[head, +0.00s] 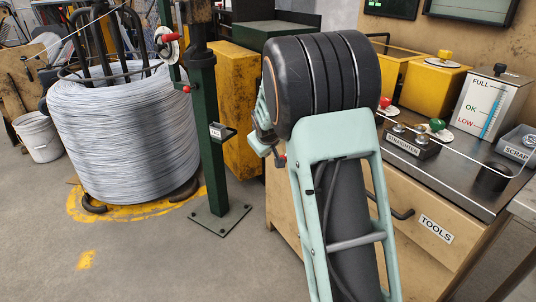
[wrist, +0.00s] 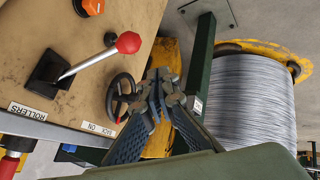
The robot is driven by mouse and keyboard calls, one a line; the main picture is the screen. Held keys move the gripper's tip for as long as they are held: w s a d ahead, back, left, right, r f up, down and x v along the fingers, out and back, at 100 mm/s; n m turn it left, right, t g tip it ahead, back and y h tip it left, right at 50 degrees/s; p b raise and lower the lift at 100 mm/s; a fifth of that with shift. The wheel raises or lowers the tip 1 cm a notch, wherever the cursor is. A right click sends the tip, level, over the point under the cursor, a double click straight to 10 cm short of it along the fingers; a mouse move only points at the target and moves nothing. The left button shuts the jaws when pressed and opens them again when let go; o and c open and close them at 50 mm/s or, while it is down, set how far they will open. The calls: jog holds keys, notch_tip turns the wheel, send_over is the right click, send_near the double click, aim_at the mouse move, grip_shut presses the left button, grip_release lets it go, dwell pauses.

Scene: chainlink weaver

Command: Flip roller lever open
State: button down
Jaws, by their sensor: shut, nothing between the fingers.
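The roller lever (wrist: 88,64) shows in the wrist view as a silver rod with a red knob (wrist: 128,43). It rises from a black slotted base (wrist: 47,73) on a worn tan panel, near a label reading ROLLERS (wrist: 28,112). The rod leans toward the upper right of the picture. My gripper (wrist: 163,84) is shut and empty. Its tips are to the right of and below the red knob in the wrist view, apart from it. In the head view my gripper (head: 264,138) is partly hidden behind my arm, and I cannot make out the roller lever there.
A black handwheel (wrist: 122,97) is close to the left of my fingertips. A green post (head: 203,130) and a large wire coil (head: 125,135) stand to the left in the head view. The bench (head: 470,200) with switches is at right. Open floor lies in front.

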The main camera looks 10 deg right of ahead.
jog(key=s+a+f+v, duration=0.1)
jog(key=v, duration=0.7)
jog(key=shift+s+a+r+p, duration=0.2)
jog(key=shift+a+r+p, duration=0.05)
jog(key=shift+a+p, duration=0.2)
